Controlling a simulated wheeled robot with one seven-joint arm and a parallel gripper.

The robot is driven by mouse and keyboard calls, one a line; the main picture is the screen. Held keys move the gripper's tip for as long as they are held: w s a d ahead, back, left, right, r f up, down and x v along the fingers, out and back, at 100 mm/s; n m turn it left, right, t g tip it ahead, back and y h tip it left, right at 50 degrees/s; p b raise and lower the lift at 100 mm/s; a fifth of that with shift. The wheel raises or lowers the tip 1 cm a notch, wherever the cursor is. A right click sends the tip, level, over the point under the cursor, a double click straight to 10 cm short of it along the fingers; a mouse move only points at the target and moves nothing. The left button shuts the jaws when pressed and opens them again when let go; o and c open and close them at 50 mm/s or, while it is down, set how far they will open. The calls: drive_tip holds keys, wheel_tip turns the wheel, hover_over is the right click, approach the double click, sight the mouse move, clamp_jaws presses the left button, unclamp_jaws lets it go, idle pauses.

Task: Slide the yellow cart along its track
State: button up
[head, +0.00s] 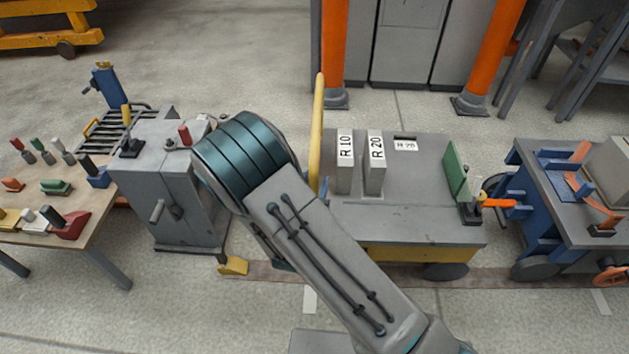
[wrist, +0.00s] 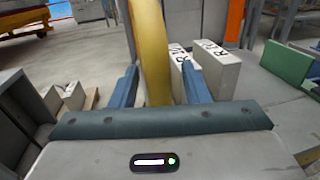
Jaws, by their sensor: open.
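The yellow cart (head: 425,254) stands right of centre in the head view, with a grey top and a yellow lower side. Its upright yellow handle (head: 318,125) rises at its left end. The track (head: 265,277) is a dark strip along the floor, partly hidden by my arm. In the wrist view my gripper (wrist: 160,68) is open. Its two blue fingers stand on either side of the yellow handle (wrist: 150,45), with a gap visible on the left; contact on the right is unclear. My arm hides the gripper in the head view.
Blocks marked R 10 (head: 344,162) and R 20 (head: 375,163) and a green plate (head: 456,172) stand on the cart. A grey cabinet (head: 165,190) stands left of it, beside a table (head: 85,225) of tools. A blue-framed bench (head: 560,205) stands right.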

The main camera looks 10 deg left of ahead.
drive_tip(key=s+a+p, duration=0.1)
drive_tip(key=s+a, duration=0.1)
drive_tip(key=s, duration=1.1)
drive_tip(key=shift+p, duration=0.4)
